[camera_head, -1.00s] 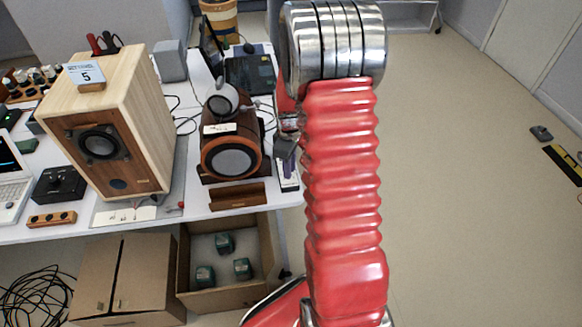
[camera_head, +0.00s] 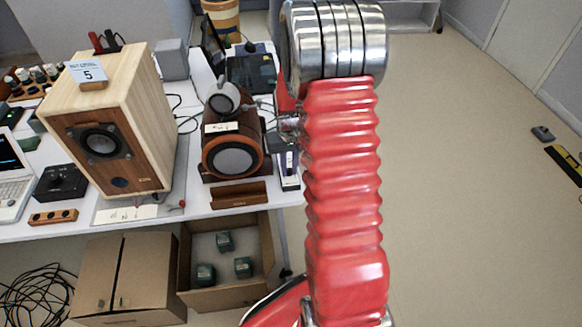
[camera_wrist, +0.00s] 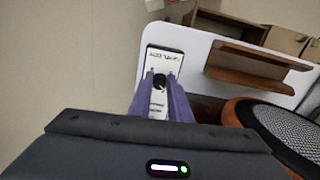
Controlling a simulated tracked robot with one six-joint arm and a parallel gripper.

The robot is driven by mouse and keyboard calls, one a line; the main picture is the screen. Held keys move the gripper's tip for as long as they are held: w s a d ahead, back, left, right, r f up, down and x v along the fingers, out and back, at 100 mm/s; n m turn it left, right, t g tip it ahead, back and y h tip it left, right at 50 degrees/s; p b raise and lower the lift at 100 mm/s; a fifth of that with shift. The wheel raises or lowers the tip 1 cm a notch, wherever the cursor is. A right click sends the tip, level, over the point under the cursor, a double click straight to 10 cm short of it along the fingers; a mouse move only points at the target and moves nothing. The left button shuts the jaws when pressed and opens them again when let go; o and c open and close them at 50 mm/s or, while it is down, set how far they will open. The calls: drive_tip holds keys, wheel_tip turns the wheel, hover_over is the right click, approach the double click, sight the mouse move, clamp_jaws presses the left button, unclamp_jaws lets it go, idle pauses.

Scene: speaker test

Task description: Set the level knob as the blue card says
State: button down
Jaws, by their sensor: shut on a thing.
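The light blue card (camera_head: 89,74) stands in a wooden holder on top of the big pale speaker and shows a 5 under a line of small print. A narrow white panel (camera_wrist: 165,58) with dark print lies at the table's edge in the wrist view. The level knob (camera_wrist: 160,81) is a small dark round piece on this panel. My gripper (camera_wrist: 161,78) has its two purple fingers on either side of the knob, shut on it. The knob's pointer and scale cannot be read. In the head view my red arm hides most of the gripper.
A rounded wooden speaker (camera_head: 232,152) stands beside the panel, with a brown wooden rack (camera_head: 238,196) in front of it. The big speaker (camera_head: 142,110) stands further left. Cardboard boxes (camera_head: 146,275) are on the floor below.

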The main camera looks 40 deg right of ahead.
drive_tip(key=m, duration=0.4)
drive_tip(key=shift+w+a+m, duration=0.1)
drive_tip(key=shift+m, duration=0.2)
drive_tip(key=m, duration=0.4)
drive_tip(key=shift+m, duration=0.3)
drive_tip(key=m, duration=0.4)
drive_tip(key=shift+w+m, duration=0.1)
drive_tip(key=shift+m, duration=0.2)
drive_tip(key=m, duration=0.3)
drive_tip(key=shift+m, duration=0.3)
drive_tip(key=m, duration=0.9)
drive_tip(key=shift+d, duration=0.2)
drive_tip(key=m, duration=0.4)
drive_tip(key=shift+f+m, duration=0.1)
drive_tip(key=shift+m, duration=0.2)
drive_tip(key=shift+d+m, duration=0.1)
drive_tip(key=shift+m, duration=1.9)
